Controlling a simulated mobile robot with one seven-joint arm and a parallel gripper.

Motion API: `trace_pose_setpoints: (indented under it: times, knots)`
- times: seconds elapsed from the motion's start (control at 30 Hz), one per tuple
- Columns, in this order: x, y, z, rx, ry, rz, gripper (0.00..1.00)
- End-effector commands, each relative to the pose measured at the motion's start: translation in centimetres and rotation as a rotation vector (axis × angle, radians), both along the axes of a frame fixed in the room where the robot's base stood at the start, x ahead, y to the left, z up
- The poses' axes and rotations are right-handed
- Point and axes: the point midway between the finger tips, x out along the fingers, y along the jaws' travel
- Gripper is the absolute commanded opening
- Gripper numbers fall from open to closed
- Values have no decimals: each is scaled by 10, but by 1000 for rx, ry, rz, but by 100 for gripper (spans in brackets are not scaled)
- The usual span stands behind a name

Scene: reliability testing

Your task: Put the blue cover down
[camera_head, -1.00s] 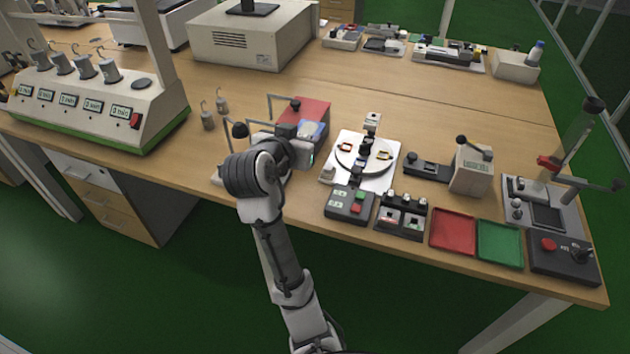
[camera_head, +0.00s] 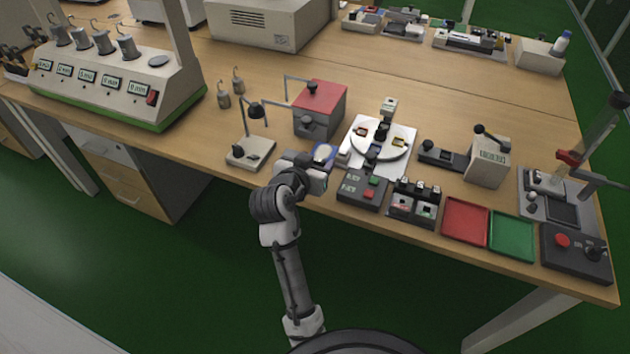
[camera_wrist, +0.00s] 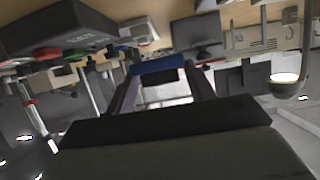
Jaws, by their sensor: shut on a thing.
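The blue cover (camera_head: 323,154) shows in the head view as a small blue piece with a pale patch, just beyond my gripper (camera_head: 317,168). It lies in front of the red-topped box and left of the white turntable plate. In the wrist view the blue cover (camera_wrist: 157,73) spans the tips of my gripper (camera_wrist: 160,90), which is shut on it. My gripper hides part of the cover in the head view. I cannot tell whether the cover touches the table.
The red-topped box (camera_head: 320,108) stands behind, and a small lamp-like stand (camera_head: 251,150) is to the left. The turntable (camera_head: 378,140) and a button box (camera_head: 362,188) are close on the right. Red (camera_head: 466,220) and green (camera_head: 512,236) trays lie farther right.

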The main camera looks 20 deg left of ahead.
Motion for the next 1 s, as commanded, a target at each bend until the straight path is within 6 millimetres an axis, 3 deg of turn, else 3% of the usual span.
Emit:
trace_pose_setpoints:
  times: [0.1, 0.27, 0.5, 0.97, 1.0]
  knots:
    - [0, 0, -21, -1, 2, -1, 31]
    - [0, 0, -33, 0, 0, -1, 31]
    - [0, -1, -65, -3, 2, -1, 31]
    - [0, 0, -75, 0, -1, 0, 31]
    - [0, 0, -74, 0, -1, 0, 56]
